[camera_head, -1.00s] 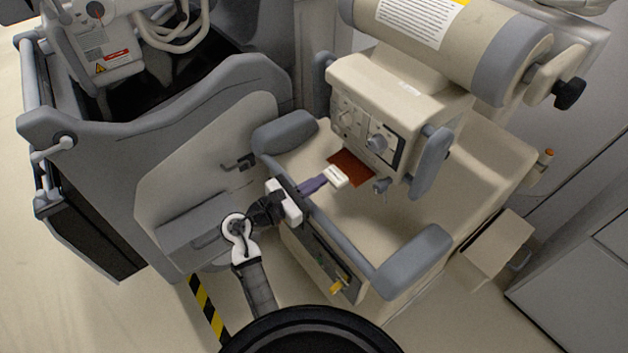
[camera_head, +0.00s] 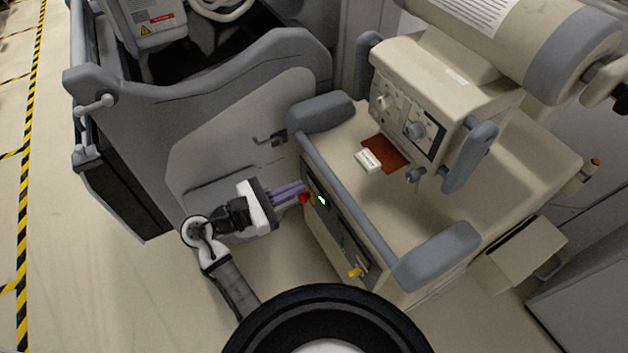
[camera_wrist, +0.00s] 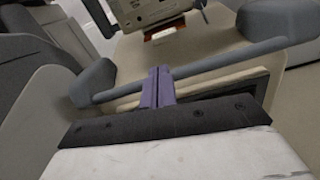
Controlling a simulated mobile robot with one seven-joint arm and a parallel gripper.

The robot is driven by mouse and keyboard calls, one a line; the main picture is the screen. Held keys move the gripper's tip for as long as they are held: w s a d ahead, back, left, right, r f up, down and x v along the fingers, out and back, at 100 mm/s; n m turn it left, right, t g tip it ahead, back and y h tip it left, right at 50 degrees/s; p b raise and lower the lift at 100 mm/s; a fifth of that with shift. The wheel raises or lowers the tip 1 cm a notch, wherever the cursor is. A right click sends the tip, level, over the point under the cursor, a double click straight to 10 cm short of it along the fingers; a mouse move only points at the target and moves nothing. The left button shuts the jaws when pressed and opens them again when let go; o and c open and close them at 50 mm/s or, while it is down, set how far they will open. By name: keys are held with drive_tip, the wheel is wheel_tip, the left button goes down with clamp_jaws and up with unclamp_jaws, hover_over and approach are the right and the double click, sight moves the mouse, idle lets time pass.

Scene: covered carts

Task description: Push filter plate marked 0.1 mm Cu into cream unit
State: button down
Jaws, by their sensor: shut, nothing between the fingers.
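The filter plate is a copper-brown sheet (camera_head: 392,154) with a white labelled tab (camera_head: 368,160) at its near-left end; the lettering is too small to read. Its far side runs beneath the control box of the cream unit (camera_head: 455,80), and how far in it sits is hidden. The plate also shows at the top of the wrist view (camera_wrist: 170,33), below the box. My gripper (camera_head: 302,188) has purple fingers, closed together and empty. It is outside the cart's front edge, left of the plate and well apart from it. The closed fingertips point toward the plate in the wrist view (camera_wrist: 160,72).
A grey rail with rounded grey bumpers (camera_head: 438,256) borders the cream deck. The front panel below holds a red knob (camera_head: 303,198) close to my fingers and a yellow part (camera_head: 355,271). A grey covered cart (camera_head: 240,130) stands close on the left.

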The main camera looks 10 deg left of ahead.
drive_tip(key=shift+v, duration=1)
drive_tip(key=m+b, duration=0.1)
drive_tip(key=m, duration=1.3)
approach(361, 165)
drive_tip(key=shift+w+d+m, duration=0.65)
drive_tip(key=shift+d+m, duration=0.2)
drive_tip(key=shift+m, duration=1.3)
drive_tip(key=shift+w+d+m, duration=0.7)
drive_tip(key=shift+d+m, duration=0.2)
drive_tip(key=shift+m, duration=1.3)
drive_tip(key=shift+w+d+m, duration=0.65)
drive_tip(key=shift+d+m, duration=0.2)
drive_tip(key=shift+m, duration=1.3)
drive_tip(key=shift+b+x, duration=0.4)
drive_tip(key=shift+x, duration=2.05)
